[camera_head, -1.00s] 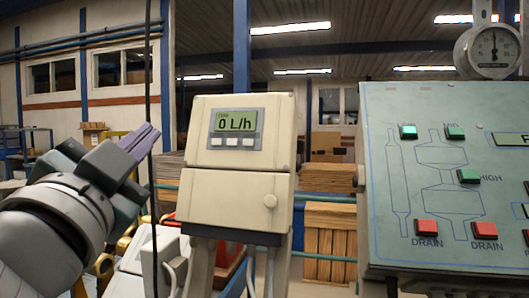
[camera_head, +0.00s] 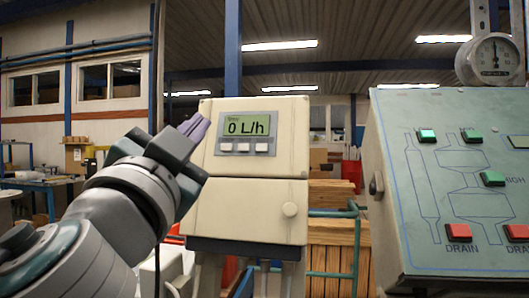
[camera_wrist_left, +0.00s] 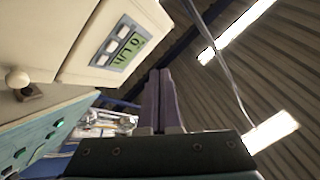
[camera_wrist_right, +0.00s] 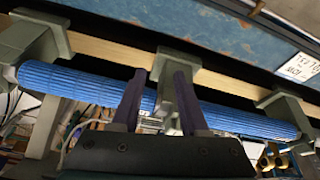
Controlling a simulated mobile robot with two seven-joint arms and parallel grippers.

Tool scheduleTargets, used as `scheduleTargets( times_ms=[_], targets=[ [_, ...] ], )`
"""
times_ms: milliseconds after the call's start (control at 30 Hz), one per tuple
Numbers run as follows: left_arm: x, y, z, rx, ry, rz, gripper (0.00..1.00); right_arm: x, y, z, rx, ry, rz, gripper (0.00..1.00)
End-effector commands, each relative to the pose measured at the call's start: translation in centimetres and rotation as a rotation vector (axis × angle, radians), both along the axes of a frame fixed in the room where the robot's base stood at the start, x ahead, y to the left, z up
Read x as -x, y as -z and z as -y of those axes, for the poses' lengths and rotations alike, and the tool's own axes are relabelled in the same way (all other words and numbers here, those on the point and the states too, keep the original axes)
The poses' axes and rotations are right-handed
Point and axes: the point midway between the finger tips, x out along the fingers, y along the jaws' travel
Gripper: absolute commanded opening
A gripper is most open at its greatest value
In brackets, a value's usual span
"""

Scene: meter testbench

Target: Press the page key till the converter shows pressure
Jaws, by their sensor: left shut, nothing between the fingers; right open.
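The converter (camera_head: 250,165) is a beige box with a small green display (camera_head: 246,125) that reads 0 L/h. Three pale keys (camera_head: 243,148) sit in a row under the display; their labels are too small to read. In the left wrist view the display (camera_wrist_left: 128,47) shows tilted. My left gripper (camera_head: 194,127) is shut and empty, with its purple fingertips just left of the display panel; I cannot tell the exact gap to the box.
A grey-green panel (camera_head: 450,245) with green and red buttons stands to the right, with a round gauge (camera_head: 492,60) above it. Stacked wooden planks (camera_head: 335,235) and a green rail stand behind the converter.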

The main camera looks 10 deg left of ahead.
Motion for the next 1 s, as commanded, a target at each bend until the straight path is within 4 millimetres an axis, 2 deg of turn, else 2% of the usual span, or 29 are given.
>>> scheduleTargets(
  times_ms=[33,200,433,633,1000],
  targets=[
    [-0.7,0.6,0.0,-0.001,-0.001,0.001,0.00,0.0,0.9,0.0,0.000,0.000,0.000,0.44],
    [-3.1,1.5,0.1,-0.001,-0.001,0.001,0.00,0.0,2.4,-0.1,-0.001,0.001,0.000,0.44],
    [-5.4,2.3,0.2,0.000,-0.001,0.002,0.00,0.0,4.5,-0.2,-0.008,0.004,0.000,0.44],
    [-6.2,2.3,0.2,0.001,0.000,0.001,0.00,0.0,5.0,-0.3,-0.009,0.005,0.000,0.44],
    [-6.3,2.2,0.2,0.001,0.000,0.000,0.00,0.0,4.9,-0.3,-0.010,0.004,0.000,0.44]
  ],
)
